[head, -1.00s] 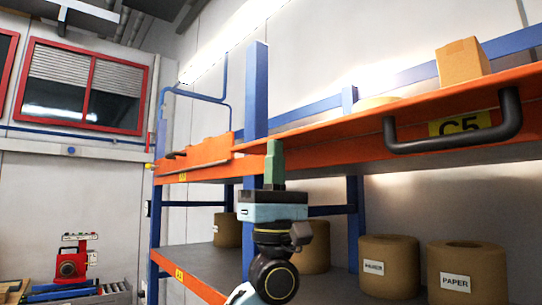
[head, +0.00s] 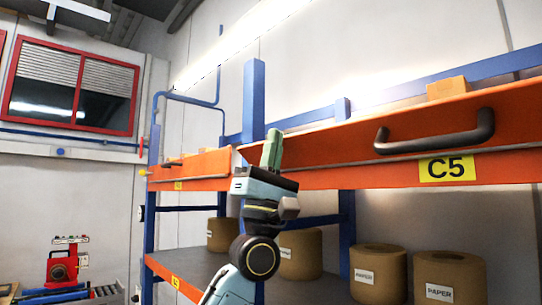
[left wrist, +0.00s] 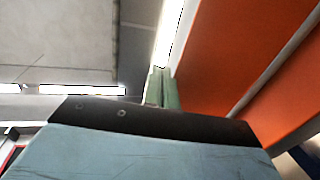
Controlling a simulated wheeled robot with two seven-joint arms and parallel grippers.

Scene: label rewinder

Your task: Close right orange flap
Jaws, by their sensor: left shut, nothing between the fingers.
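The right orange flap (head: 335,137) runs along the upper shelf's front edge, with a black handle (head: 435,134) on its face. It is raised, with its outer face toward me and the yellow C5 label (head: 447,168) clear below it. I cannot tell whether it is fully upright. My left gripper (head: 272,150) points up at the flap's left end, its green fingers shut and empty. Whether they touch the flap is unclear. In the left wrist view the fingers (left wrist: 164,88) stand beside an orange surface (left wrist: 215,60). My right gripper is out of view.
A left orange flap (head: 205,163) is beyond a blue upright (head: 254,100). A box (head: 446,88) stands partly hidden behind the right flap. Brown paper rolls (head: 378,272) stand on the lower shelf. A red machine (head: 62,268) is at far left.

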